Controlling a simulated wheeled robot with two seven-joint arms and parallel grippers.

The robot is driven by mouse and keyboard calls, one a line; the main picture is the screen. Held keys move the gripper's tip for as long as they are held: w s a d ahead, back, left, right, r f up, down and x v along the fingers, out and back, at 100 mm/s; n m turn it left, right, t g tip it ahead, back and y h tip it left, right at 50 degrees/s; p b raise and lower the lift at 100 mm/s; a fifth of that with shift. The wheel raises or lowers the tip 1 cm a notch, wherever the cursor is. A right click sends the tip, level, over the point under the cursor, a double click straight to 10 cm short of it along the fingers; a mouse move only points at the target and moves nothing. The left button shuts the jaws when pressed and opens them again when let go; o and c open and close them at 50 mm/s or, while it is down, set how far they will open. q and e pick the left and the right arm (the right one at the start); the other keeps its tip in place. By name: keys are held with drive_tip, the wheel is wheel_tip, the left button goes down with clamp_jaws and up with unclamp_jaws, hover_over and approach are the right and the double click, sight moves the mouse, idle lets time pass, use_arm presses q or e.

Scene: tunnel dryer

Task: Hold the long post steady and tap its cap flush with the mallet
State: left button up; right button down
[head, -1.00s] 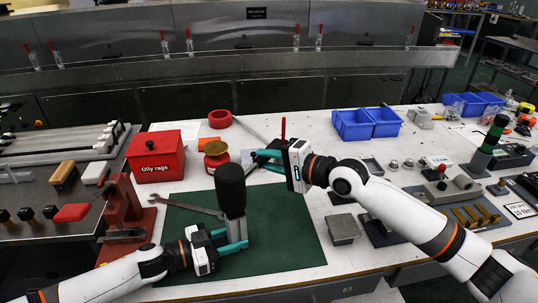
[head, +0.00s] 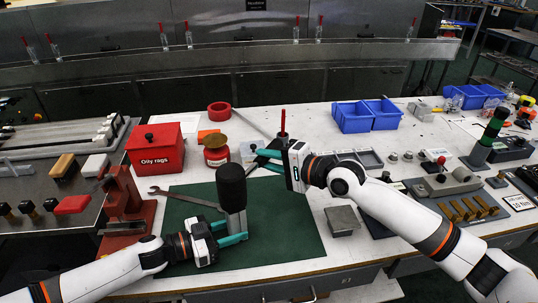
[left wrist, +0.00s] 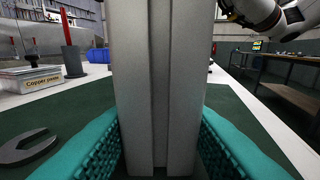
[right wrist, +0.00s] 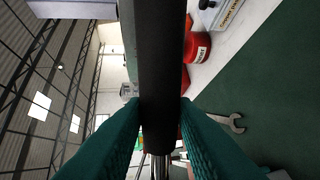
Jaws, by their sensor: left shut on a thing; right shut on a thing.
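The long post (head: 236,222) is a pale grey bar on the green mat (head: 285,238). My left gripper (head: 232,233) is shut on it low down. The post fills the middle of the left wrist view (left wrist: 158,80) between the teal fingers. A thick black cylinder (head: 231,187), which I take for part of the mallet, covers the post's upper end. My right gripper (head: 260,158) is shut beside it. In the right wrist view a black bar (right wrist: 158,75) lies between the fingers, with shiny metal beyond its end. I cannot make out the cap.
A wrench (head: 184,198) lies on the mat. Behind are the oily rags box (head: 155,150), a red jar (head: 216,150) and an upright red-topped rod (head: 283,120). A grey block (head: 342,220) stands to the right. Blue bins (head: 353,118) stand further back.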

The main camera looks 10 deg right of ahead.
drive_tip(key=shift+s+a+f, duration=0.1)
drive_tip(key=shift+f, duration=0.2)
drive_tip(key=shift+r, duration=1.3)
wheel_tip(320, 180, up, 5)
drive_tip(key=shift+r, duration=0.1)
idle(1.2)
use_arm(q)
drive_tip(key=o, duration=1)
